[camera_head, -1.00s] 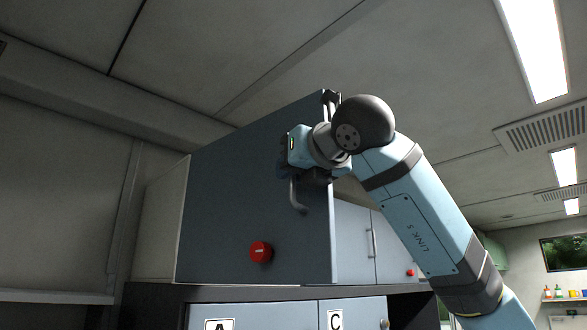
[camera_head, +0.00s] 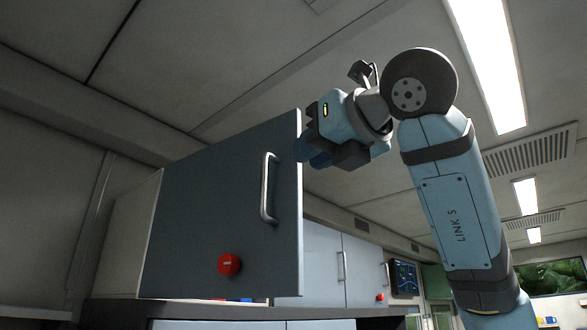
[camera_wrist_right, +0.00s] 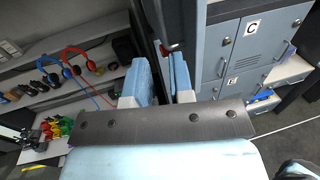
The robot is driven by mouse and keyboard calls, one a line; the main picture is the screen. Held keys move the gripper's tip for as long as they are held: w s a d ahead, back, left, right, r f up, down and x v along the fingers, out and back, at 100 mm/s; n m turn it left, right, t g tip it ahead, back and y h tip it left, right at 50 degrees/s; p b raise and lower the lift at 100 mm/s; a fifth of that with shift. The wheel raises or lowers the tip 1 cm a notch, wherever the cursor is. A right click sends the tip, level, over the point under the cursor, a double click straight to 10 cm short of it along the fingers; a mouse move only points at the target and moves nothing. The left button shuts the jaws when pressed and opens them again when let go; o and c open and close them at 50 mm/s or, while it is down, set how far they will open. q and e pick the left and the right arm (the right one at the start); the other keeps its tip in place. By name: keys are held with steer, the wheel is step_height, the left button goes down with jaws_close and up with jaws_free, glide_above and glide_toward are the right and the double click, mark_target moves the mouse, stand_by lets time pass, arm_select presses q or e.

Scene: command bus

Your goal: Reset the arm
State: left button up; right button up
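My right gripper (camera_head: 308,150) is raised beside the upper right edge of a grey-blue cabinet door (camera_head: 215,205) in the head view. It is apart from the door's silver handle (camera_head: 267,188), which is fully visible. In the right wrist view, the two blue fingers (camera_wrist_right: 164,82) are spread with a gap and nothing held between them. My right arm comes in from the lower right. The door stands out from the neighbouring doors and looks ajar. My left gripper is not in view.
A red button (camera_head: 229,265) sits low on the door. Neighbouring cabinet doors (camera_head: 315,265) and a dark screen (camera_head: 404,278) are farther back. Space right of the door edge is open.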

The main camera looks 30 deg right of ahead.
steer(key=shift+s, duration=0.45)
steer(key=shift+w+f, duration=0.1)
